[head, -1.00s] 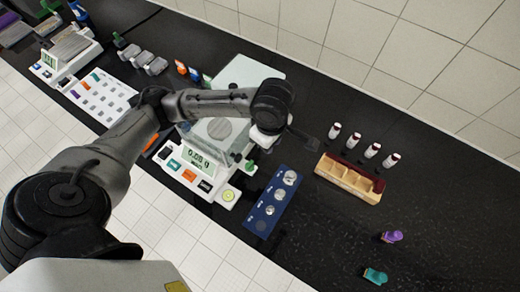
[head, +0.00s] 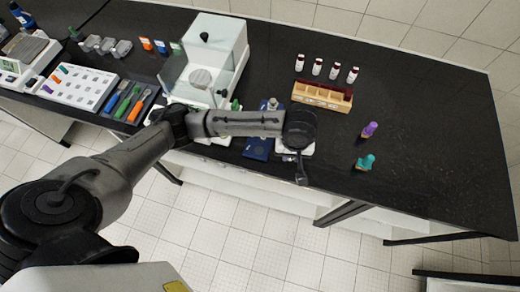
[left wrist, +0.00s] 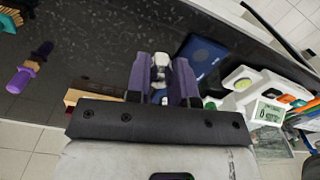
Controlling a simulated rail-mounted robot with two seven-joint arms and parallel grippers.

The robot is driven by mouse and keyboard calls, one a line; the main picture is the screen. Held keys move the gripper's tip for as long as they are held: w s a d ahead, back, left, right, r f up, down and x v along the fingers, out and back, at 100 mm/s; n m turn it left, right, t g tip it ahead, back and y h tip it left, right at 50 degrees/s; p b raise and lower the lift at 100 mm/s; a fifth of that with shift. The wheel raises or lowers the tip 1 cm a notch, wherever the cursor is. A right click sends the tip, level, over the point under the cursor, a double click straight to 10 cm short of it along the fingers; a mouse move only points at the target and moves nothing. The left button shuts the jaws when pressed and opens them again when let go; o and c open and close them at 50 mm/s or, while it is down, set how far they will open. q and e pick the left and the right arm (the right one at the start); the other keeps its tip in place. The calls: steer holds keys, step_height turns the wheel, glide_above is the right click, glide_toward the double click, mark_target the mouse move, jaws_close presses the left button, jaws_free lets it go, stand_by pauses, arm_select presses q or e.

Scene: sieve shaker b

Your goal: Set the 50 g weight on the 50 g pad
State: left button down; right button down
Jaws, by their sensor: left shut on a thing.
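My left gripper (head: 301,176) shows in the head view beside the right end of the blue weight board (head: 258,148). In the left wrist view its purple fingers (left wrist: 163,82) are shut on a small silver weight (left wrist: 160,64). I cannot read a mark on it. The blue board also shows there (left wrist: 206,60), to the right of the fingers, with a dark round pad on it. In the head view my arm covers much of the board, so its pads and labels cannot be read. My right gripper is in neither view.
A balance with a glass case (head: 205,65) stands left of the board. A wooden rack (head: 322,97) lies to the right, with several capped vials behind it. A purple stamp-like item (head: 369,130) and a teal one (head: 365,162) stand farther right.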

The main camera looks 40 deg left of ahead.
arm_select(q)
steer(key=shift+w+a+m, duration=0.15)
steer(key=shift+m, duration=0.65)
steer(key=shift+a, duration=0.1)
steer(key=b, duration=0.1)
glide_above(259, 151)
steer(key=shift+m, duration=0.3)
step_height(259, 151, down, 7)
steer(key=shift+f, duration=2)
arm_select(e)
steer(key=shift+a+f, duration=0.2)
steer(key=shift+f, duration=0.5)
arm_select(q)
steer(key=shift+f, duration=0.1)
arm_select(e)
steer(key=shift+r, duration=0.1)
arm_select(q)
steer(key=c, duration=1)
jaws_free()
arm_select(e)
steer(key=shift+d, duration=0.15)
